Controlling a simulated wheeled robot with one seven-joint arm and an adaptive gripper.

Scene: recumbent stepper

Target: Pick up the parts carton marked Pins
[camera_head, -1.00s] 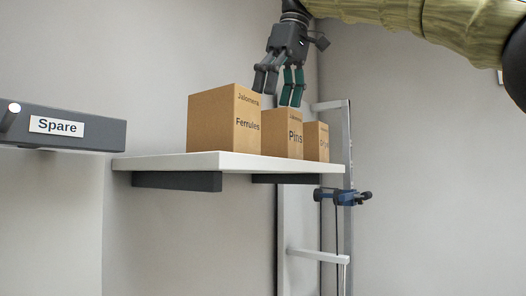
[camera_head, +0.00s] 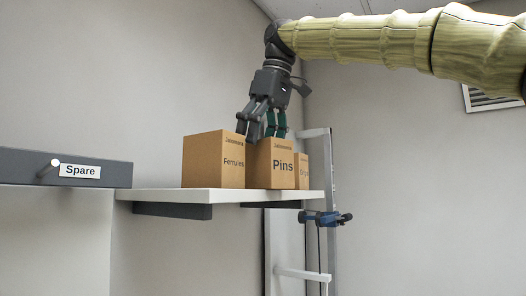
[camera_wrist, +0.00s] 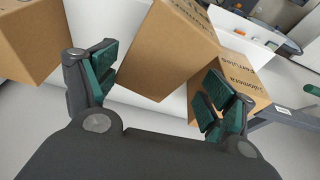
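The Pins carton (camera_head: 284,178) is a brown box standing upright between two other cartons on a white wall shelf (camera_head: 230,195). My gripper (camera_head: 262,132) is just above it, its fingers reaching down across the carton's top left in the head view. In the wrist view the middle carton (camera_wrist: 168,52), by its place in the row the Pins one, lies between and beyond my spread fingers (camera_wrist: 160,92). The fingers are open with nothing held. Whether a finger touches the carton cannot be told.
The larger Ferrules carton (camera_head: 205,165) stands close on the left. A smaller carton (camera_head: 303,176) stands close on the right, partly hidden. A grey unit labelled Spare (camera_head: 110,175) is at far left. A blue clamp-like part (camera_head: 322,219) sits below the shelf's right end.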

